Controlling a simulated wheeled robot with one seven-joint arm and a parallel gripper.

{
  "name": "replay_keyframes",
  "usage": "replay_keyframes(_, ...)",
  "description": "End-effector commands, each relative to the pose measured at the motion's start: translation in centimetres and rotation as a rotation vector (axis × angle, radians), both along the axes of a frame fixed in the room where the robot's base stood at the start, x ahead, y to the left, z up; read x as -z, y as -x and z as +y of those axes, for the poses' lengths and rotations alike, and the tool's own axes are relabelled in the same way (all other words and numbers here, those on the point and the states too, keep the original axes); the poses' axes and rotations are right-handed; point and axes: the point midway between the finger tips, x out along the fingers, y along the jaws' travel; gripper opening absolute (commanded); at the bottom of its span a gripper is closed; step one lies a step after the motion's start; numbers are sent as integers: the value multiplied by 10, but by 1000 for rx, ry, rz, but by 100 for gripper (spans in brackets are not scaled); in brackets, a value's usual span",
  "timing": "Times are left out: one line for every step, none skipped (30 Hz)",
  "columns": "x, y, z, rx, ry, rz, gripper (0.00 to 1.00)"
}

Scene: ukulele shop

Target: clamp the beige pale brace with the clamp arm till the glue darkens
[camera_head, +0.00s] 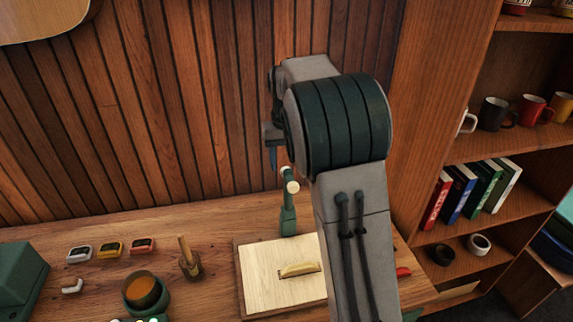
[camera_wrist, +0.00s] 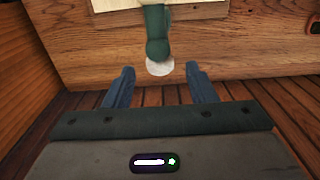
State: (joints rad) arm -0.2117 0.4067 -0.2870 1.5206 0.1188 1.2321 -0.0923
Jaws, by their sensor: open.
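The beige pale brace (camera_head: 299,270) lies on the light wooden board (camera_head: 258,268) on the workbench. The green clamp arm (camera_head: 288,215) stands upright at the board's back edge, with a pale round tip at its top. In the wrist view the clamp arm (camera_wrist: 157,30) points toward my gripper (camera_wrist: 160,84), its white tip just beyond the gap between my blue fingers. My gripper is open and holds nothing. In the head view my arm hides most of the gripper and the board's right part. The glue under the brace cannot be made out.
A glue pot (camera_head: 145,292) and a brush in a holder (camera_head: 189,264) stand left of the board. Several small cases, one a yellow case (camera_head: 110,247), sit further left. A slatted wall (camera_head: 190,110) rises behind the bench. A shelf (camera_head: 520,145) with mugs and books stands right.

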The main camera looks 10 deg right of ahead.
Motion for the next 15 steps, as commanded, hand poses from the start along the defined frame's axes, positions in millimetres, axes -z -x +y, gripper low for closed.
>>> replay_keyframes(7, 0, 0, 0, 0, 3, 51)
replay_keyframes(10, 0, 0, -1, 0, 3, 51)
replay_keyframes(15, 0, 0, -1, 0, 1, 51)
replay_keyframes(17, 0, 0, -1, 0, 1, 51)
replay_keyframes(20, 0, 0, -1, 0, 2, 51)
replay_keyframes(22, 0, 0, -1, 0, 1, 51)
replay_keyframes(24, 0, 0, -1, 0, 0, 51)
replay_keyframes(25, 0, 0, -1, 0, -1, 51)
replay_keyframes(26, 0, 0, -1, 0, -1, 51)
replay_keyframes(26, 0, 0, -1, 0, -1, 51)
replay_keyframes(27, 0, 0, -1, 0, -1, 51)
replay_keyframes(27, 0, 0, -1, 0, -1, 51)
replay_keyframes(27, 0, 0, -1, 0, -1, 51)
replay_keyframes(27, 0, 0, -1, 0, -1, 51)
replay_keyframes(27, 0, 0, -1, 0, -1, 51)
